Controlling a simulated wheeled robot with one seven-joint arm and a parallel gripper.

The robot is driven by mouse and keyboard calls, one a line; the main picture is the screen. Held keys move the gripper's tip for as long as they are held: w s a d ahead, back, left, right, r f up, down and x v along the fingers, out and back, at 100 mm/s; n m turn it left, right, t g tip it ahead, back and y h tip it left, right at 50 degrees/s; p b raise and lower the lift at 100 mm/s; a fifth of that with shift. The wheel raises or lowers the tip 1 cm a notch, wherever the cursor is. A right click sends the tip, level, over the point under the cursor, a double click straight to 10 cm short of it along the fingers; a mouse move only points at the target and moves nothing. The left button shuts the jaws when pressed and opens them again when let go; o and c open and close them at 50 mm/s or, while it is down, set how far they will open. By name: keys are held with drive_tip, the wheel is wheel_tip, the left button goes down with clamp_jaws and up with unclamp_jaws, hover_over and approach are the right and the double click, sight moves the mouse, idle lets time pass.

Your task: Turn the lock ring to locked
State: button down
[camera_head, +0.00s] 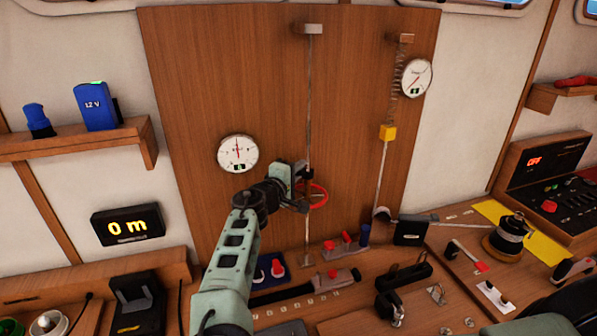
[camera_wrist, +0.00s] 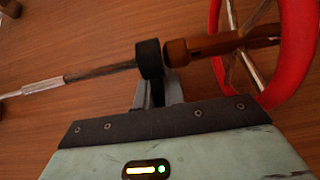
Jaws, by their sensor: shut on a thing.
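A dark ring (camera_wrist: 150,58), which looks like the lock ring, sits around a thin rod in the wrist view. A brown collar (camera_wrist: 176,53) adjoins it on the right. My gripper (camera_wrist: 157,88) is shut on the dark ring from below, its fingers mostly hidden under it. A red handwheel (camera_wrist: 300,40) stands just right of the collar. In the camera_head view my gripper (camera_head: 301,184) is at the wooden panel, beside the red handwheel (camera_head: 318,195); there my arm hides the ring. I cannot read any lock marking.
A tall thin rod (camera_head: 309,110) runs down the wooden panel (camera_head: 220,70). A round gauge (camera_head: 238,154) is left of my gripper. A yellow block (camera_head: 387,132) hangs under a spring at right. The bench below holds several tools and levers.

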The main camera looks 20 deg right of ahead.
drive_tip(key=f+g+b, duration=0.1)
drive_tip(key=b, duration=0.1)
drive_tip(key=shift+m+h+b, duration=0.3)
drive_tip(key=shift+m+h, duration=0.1)
drive_tip(key=g+b, duration=0.1)
drive_tip(key=b, duration=0.1)
drive_tip(key=m+h+b, duration=0.1)
drive_tip(key=shift+w+d+g+b, duration=0.15)
drive_tip(key=shift+d+g+b, duration=0.1)
drive_tip(key=shift+g+b, duration=0.15)
drive_tip(key=shift+d+m+g+h+b, duration=0.1)
drive_tip(key=shift+m+g+h+b, duration=0.5)
drive_tip(key=shift+b, duration=0.55)
drive_tip(key=shift+d+r+m+g+b, duration=0.1)
drive_tip(key=shift+r+m+g+b, duration=0.25)
drive_tip(key=shift+m+g+b, duration=0.2)
drive_tip(key=c, duration=1.5)
unclamp_jaws()
drive_tip(key=shift+r, duration=0.1)
